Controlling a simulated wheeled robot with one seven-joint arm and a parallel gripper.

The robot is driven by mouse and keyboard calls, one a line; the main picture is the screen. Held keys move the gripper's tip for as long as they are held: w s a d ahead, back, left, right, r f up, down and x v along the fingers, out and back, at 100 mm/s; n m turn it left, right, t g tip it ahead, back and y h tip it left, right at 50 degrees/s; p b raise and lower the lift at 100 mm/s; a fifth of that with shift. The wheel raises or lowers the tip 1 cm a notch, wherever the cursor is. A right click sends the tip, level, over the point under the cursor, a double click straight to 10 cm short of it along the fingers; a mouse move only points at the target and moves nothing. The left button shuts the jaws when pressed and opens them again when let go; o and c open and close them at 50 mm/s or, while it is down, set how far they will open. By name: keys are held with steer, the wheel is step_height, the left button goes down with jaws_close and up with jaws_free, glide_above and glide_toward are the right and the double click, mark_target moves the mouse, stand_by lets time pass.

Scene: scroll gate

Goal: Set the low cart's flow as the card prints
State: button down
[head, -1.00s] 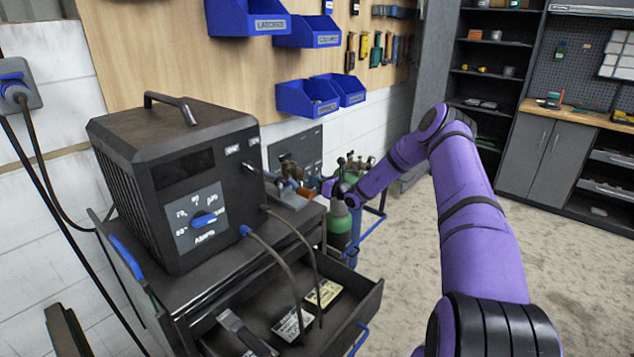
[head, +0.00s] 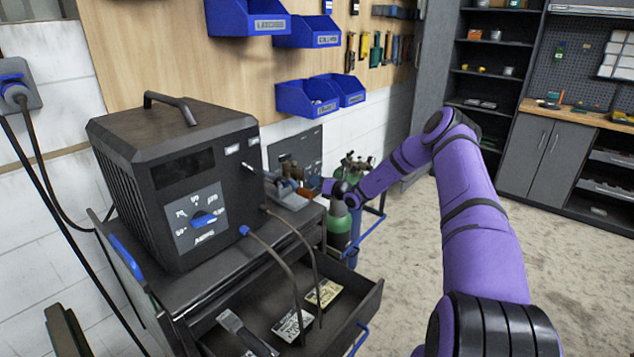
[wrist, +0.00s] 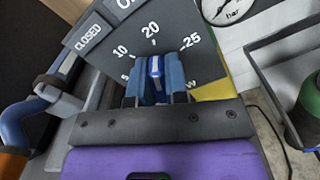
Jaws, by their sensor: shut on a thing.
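In the wrist view, my gripper (wrist: 154,82) has its two blue fingers shut on a blue pointer-shaped knob (wrist: 155,66). The knob stands in front of a dark scale plate (wrist: 185,60) with white marks 10, 20 and 25 and a CLOSED label. It points roughly towards the 20; the fingers hide its lower part. In the head view, my gripper is small beside the dark panel (head: 312,142) behind the welder, and its fingers are hard to make out. A white card (head: 292,325) and a yellowish card (head: 323,293) lie in the open drawer (head: 262,315); their print is unreadable.
A black welder (head: 170,180) with a blue-knobbed dial stands on the cart at left, its cables hanging over the drawer. Gas cylinders (head: 340,228) stand behind my wrist. A round bar gauge (wrist: 228,8) is beside the scale plate. The floor at right is clear.

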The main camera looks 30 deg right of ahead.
steer(key=c, duration=1.1)
jaws_free()
steer(key=v, duration=1.1)
